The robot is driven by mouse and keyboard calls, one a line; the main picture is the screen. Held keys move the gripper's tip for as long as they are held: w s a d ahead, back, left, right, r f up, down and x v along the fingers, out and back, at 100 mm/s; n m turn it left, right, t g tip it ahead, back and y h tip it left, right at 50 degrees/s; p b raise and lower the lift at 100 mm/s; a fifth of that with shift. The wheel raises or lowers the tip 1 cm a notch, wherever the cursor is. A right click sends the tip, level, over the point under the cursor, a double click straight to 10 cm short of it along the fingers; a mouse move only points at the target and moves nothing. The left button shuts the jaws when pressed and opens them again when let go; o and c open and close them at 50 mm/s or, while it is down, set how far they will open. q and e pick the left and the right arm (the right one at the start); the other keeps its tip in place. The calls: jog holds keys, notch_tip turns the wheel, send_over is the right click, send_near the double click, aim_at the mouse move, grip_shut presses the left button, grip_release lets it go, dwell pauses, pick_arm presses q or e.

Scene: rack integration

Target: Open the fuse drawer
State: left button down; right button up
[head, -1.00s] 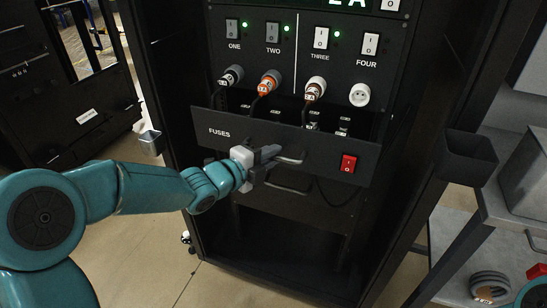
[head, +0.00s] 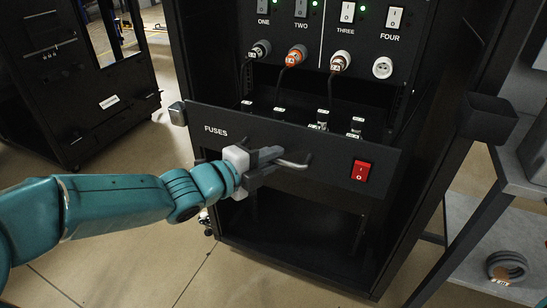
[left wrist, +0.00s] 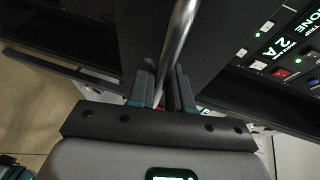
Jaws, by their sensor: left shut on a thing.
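The black fuse drawer (head: 320,150), marked FUSES, stands pulled out from the rack, with its inside visible from above. Several small fuses with white labels (head: 322,115) show inside it. A metal bar handle (head: 297,164) sits on its front. My left gripper (head: 268,158) is shut on this handle near its left part. In the left wrist view the shiny handle bar (left wrist: 182,35) runs between the two fingers (left wrist: 164,92). My right gripper is not in view.
Above the drawer are switches, plugged cables and an empty white socket (head: 382,67). A red rocker switch (head: 361,171) is on the drawer front. A black bin (head: 487,116) and a grey bench (head: 520,165) stand at right.

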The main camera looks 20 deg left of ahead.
pick_arm(q)
jog(key=shift+s, duration=0.25)
jog(key=c, duration=1.1)
grip_release()
jog(key=shift+w, duration=0.1)
jog(key=shift+p+v, duration=1.8)
jog(key=shift+v, duration=6.45)
jog(key=shift+r, duration=0.15)
